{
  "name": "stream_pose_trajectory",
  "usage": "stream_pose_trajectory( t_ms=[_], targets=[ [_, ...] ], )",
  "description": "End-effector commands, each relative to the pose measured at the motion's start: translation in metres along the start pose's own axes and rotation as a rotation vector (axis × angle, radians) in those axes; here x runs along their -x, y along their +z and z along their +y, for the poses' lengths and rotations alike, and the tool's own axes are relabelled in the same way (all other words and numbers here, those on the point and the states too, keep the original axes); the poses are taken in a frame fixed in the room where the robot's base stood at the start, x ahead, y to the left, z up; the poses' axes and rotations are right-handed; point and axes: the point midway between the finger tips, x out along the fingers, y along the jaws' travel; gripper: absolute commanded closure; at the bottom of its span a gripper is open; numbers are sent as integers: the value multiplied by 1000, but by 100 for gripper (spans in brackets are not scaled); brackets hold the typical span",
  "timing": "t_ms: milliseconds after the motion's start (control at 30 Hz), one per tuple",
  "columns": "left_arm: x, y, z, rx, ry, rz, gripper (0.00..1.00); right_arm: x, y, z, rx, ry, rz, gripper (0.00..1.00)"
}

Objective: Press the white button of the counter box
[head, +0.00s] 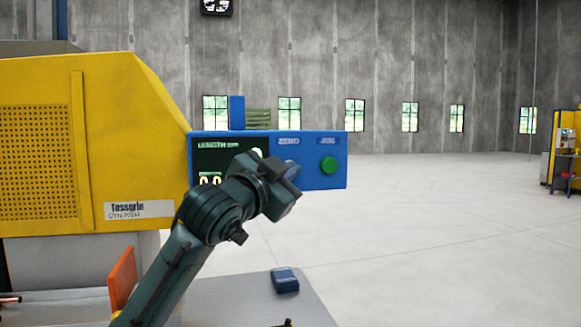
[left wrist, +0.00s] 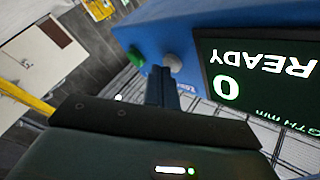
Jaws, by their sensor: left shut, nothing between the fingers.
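The blue counter box (head: 312,180) is mounted beside the yellow machine, with a dark display at its left and a green button (head: 328,165) at its right. In the left wrist view the white button (left wrist: 173,63) sits between the green button (left wrist: 136,58) and the display, which reads READY and 0. My left gripper (head: 291,170) is shut and empty in front of the box. Its fingertips (left wrist: 160,70) appear very close to the white button; I cannot tell whether they touch it. My right gripper is not in view.
The yellow machine (head: 130,120) fills the left side. Below is a grey table (head: 235,300) with a small dark blue block (head: 285,280) and an orange plate (head: 122,275). The floor to the right is open, with another yellow and blue station (head: 565,150) far off.

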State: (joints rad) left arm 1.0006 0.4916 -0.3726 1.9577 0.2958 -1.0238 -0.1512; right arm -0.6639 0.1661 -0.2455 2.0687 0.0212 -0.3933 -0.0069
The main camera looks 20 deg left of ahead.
Motion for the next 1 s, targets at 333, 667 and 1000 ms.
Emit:
stream_pose_trajectory(
  t_ms=[333, 667, 1000],
  targets=[
    [-2, 2, -2, 0, -1, -2, 100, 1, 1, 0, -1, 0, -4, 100],
    [3, -2, 2, -1, -1, -1, 100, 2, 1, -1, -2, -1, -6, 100],
    [12, -8, 8, 0, -1, -2, 100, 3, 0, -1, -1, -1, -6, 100]
  ],
)
